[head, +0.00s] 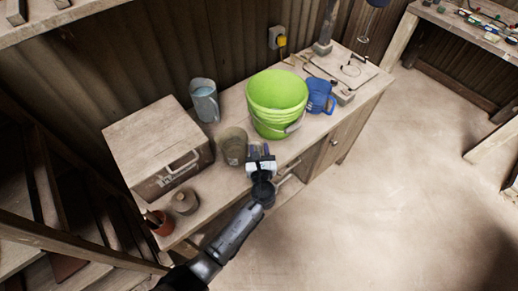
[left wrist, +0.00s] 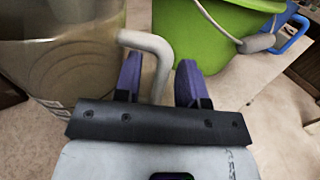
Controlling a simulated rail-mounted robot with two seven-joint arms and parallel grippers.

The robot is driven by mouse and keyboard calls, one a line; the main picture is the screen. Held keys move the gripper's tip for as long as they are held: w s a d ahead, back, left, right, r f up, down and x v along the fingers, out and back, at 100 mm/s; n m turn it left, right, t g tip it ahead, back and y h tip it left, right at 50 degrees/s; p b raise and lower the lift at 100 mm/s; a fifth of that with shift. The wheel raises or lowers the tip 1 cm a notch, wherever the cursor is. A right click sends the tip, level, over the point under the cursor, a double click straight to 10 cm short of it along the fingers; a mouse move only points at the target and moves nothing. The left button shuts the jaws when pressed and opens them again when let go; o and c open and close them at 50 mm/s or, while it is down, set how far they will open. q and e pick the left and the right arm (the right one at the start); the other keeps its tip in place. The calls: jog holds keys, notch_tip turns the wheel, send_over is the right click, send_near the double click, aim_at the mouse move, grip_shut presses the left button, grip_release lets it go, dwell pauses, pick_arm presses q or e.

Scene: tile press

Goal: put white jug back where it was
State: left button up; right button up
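My left gripper (head: 261,152) is at the jug's right side. Its purple fingers (left wrist: 158,85) are apart, with the lower handle between them and a clear gap to the right finger. A second jug, pale grey-blue (head: 204,101), stands farther back near the wall. My right gripper is out of view.
A green bucket (head: 277,100) stands close right of the gripper, with a blue jug (head: 320,97) beyond it. A wooden box (head: 155,140), a small round pot (head: 186,202) and a terracotta pot (head: 160,223) are on the left. The floor in front is clear.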

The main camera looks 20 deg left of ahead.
pick_arm(q)
jog(key=shift+r, duration=0.15)
jog(key=shift+s+d, duration=0.1)
jog(key=shift+s, duration=0.1)
jog(key=p+v, duration=0.1)
jog(key=v, duration=1)
jog(key=shift+s, duration=0.3)
